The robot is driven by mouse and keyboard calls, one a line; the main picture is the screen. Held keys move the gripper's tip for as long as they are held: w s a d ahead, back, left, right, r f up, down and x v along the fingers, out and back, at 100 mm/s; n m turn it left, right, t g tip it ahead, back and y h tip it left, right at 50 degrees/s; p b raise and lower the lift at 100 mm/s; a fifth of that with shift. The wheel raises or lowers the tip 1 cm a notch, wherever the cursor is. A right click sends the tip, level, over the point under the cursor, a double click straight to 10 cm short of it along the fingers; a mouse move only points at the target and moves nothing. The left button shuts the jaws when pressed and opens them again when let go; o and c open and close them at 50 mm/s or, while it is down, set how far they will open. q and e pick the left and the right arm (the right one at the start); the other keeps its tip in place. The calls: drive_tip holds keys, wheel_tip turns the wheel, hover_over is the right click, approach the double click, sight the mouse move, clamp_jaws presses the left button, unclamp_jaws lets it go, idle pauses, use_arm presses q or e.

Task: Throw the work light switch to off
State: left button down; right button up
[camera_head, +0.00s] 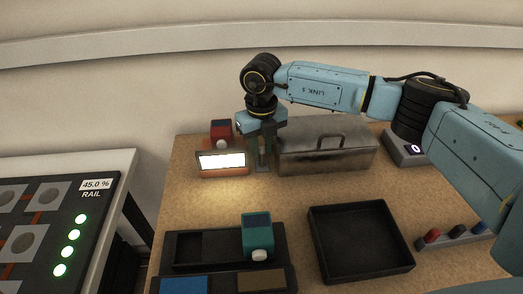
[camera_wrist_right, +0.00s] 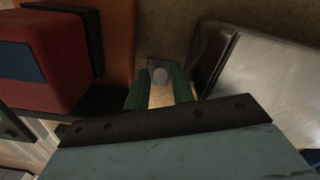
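The work light (camera_head: 222,161) stands at the back left of the wooden bench, its white panel lit above an orange base. My right gripper (camera_head: 263,160) points down between the light and a metal box. In the right wrist view its two green fingers (camera_wrist_right: 160,92) are apart with nothing gripped between them. Beyond the fingertips is a small grey plate with a rounded knob (camera_wrist_right: 160,76), which looks like the switch. Which way the switch is thrown cannot be told. In the head view the fingers mostly hide it. My left gripper is not in view.
A metal box with a handle (camera_head: 325,147) stands close right of the gripper. A red block (camera_head: 221,131) is behind the light. A black tray (camera_head: 360,242) and a holder with a teal block (camera_head: 257,236) are in front. A panel with green lights (camera_head: 69,234) is left.

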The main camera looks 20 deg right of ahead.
drive_tip(key=shift+f, duration=0.65)
